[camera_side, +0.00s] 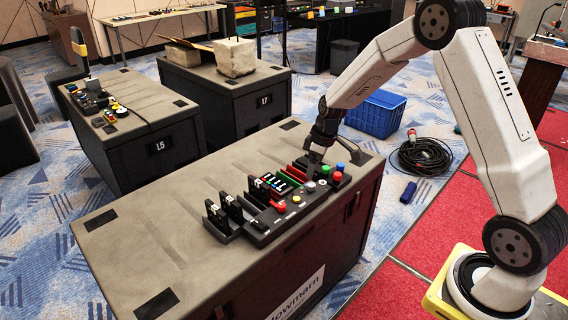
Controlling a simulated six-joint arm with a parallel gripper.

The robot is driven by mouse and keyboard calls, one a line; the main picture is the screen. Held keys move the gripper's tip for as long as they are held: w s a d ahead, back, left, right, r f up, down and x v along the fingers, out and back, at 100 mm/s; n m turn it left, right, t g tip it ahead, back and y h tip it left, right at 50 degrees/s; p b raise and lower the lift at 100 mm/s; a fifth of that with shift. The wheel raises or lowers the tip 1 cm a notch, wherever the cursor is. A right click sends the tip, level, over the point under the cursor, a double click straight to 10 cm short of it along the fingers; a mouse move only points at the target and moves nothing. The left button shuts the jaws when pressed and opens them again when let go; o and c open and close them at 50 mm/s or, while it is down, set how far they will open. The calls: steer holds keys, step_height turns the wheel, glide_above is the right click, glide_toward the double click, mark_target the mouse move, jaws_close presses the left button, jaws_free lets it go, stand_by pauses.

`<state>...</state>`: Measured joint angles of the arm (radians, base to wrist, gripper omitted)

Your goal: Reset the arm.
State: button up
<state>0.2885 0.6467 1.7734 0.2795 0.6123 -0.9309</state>
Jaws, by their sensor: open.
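My gripper (313,168) is at the end of my white arm, pointing down, low over the right part of a black control panel. It is small and dark in this view, and its fingertips are close to the panel's knobs. I see nothing held in it. The control panel (262,238) lies on the dark case (150,235) in front. It carries red, green, blue and yellow buttons, coloured slots and black upright switches (231,207). I cannot tell whether the gripper touches the panel.
Two more dark cases stand behind, one with a smaller panel (95,100), one with a pale block (235,57). A blue crate (376,114) and a coiled black cable (420,157) are on the floor. The left half of the front case top is clear.

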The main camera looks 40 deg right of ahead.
steer(key=s+a+r+m, duration=0.2)
steer(key=s+a, duration=0.3)
steer(key=s, duration=0.4)
steer(key=s+a+r+m+h, duration=0.1)
steer(key=s+a+r+m, duration=0.1)
steer(key=s+a, duration=0.4)
steer(key=s+r, duration=0.1)
steer(key=s, duration=0.3)
steer(key=shift+m+t, duration=0.3)
steer(key=shift+m, duration=0.1)
